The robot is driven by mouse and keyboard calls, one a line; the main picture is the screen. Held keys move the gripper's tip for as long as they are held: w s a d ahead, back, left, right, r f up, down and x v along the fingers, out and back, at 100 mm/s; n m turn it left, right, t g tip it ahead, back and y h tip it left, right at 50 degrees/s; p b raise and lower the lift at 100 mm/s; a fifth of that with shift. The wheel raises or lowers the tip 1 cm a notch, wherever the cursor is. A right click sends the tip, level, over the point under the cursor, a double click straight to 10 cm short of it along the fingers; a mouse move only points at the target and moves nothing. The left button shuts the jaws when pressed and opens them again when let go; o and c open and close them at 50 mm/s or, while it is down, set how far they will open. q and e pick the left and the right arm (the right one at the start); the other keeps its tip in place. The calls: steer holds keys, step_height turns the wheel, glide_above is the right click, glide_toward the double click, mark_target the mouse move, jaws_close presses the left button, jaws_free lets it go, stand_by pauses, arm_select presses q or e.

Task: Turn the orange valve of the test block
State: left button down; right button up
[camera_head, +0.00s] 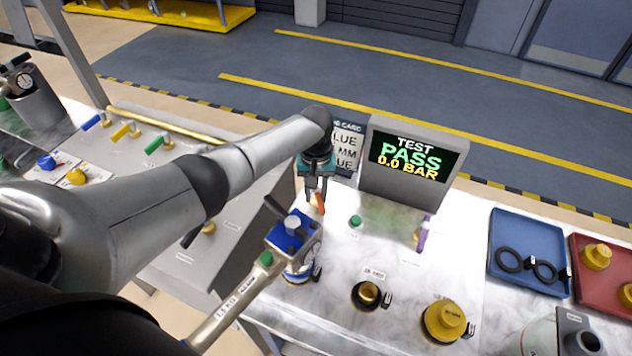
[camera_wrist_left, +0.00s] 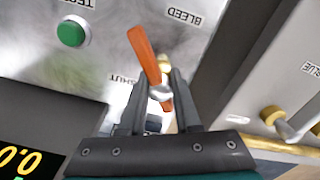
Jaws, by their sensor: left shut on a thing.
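The orange valve (camera_head: 320,204) is on the test block (camera_head: 345,260), left of the green button (camera_head: 355,221). In the left wrist view its orange lever (camera_wrist_left: 143,50) runs between the fingers, with the BLEED label beside it. The green button (camera_wrist_left: 71,33) also shows there. My left gripper (camera_head: 316,190) reaches down onto the valve in front of the display. Its fingers (camera_wrist_left: 160,88) are shut on the orange lever near the pivot end. The display (camera_head: 414,160) reads TEST PASS, 0.0 BAR. My right gripper is not in view.
A blue-topped device (camera_head: 291,232) with a long grey handle (camera_head: 225,315) stands close left of the valve. A purple lever (camera_head: 423,236) and brass fittings (camera_head: 368,294) are to the right. A blue tray (camera_head: 545,290) with black rings lies farther right.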

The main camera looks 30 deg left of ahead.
arm_select(q)
steer(key=n+p, duration=0.3)
steer(key=n, duration=0.1)
steer(key=shift+r+n, duration=0.15)
steer(key=shift+n, duration=0.15)
steer(key=n+p, duration=0.1)
steer(key=n, duration=0.2)
steer(key=shift+a+n+p, duration=0.1)
steer(key=shift+n+p, duration=0.4)
steer(key=shift+n, duration=0.8)
steer(key=c, duration=0.6)
jaws_free()
step_height(320, 180, up, 8)
steer(key=p, duration=0.5)
steer(key=shift+r, duration=3.5)
